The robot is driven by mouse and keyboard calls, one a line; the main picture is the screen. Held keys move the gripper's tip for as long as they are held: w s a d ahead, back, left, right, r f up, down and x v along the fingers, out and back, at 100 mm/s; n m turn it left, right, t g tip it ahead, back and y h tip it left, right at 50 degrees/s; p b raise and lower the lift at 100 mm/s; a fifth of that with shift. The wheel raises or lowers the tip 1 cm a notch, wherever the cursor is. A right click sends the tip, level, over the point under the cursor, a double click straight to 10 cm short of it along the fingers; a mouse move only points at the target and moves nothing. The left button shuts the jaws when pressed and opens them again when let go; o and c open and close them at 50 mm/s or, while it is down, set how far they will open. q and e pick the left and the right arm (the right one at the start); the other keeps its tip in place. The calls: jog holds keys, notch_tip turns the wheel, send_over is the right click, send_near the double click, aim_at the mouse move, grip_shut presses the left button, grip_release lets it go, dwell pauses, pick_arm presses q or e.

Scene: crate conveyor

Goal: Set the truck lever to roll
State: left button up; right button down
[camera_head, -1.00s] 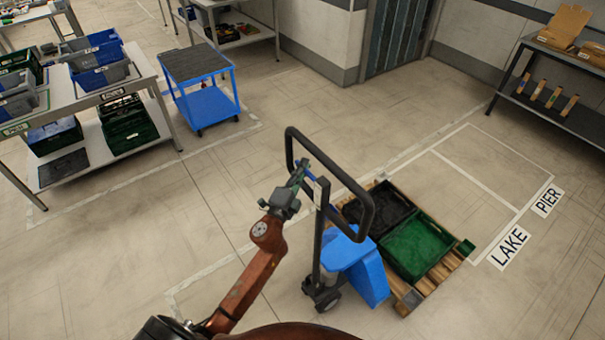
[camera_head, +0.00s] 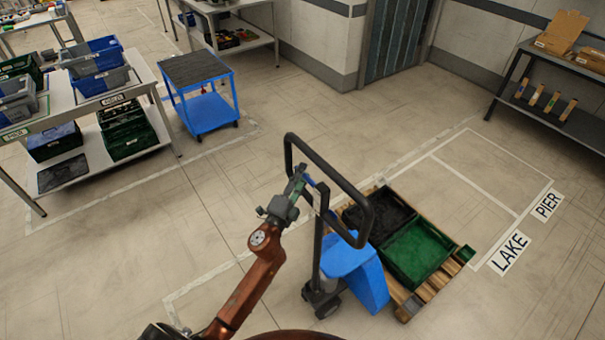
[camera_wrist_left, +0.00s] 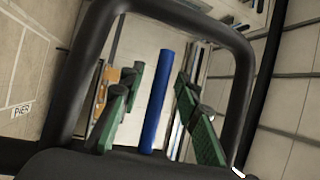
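The pallet truck (camera_head: 345,262) is blue with a black loop handle (camera_head: 331,178), which stands upright. The truck's lever is a blue bar (camera_wrist_left: 157,100) inside the handle loop in the left wrist view. In the head view only a small blue part of it (camera_head: 310,182) shows beside my gripper. My left gripper (camera_head: 297,184) is at the left side of the handle. In the wrist view its green fingers (camera_wrist_left: 158,112) are apart, one on each side of the lever, with gaps showing. My right gripper is not in view.
A wooden pallet (camera_head: 430,288) on the truck carries a black crate (camera_head: 350,219) and a green crate (camera_head: 418,252). Marked floor bays LAKE (camera_head: 509,251) and PIER (camera_head: 547,205) lie to the right. A blue cart (camera_head: 203,108) stands behind, with clear floor between.

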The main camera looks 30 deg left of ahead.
pick_arm(q)
jog(key=s+f, duration=0.1)
jog(key=s, duration=1)
jog(key=shift+d+f, duration=0.2)
jog(key=shift+f, duration=0.2)
jog(key=shift+f, duration=0.1)
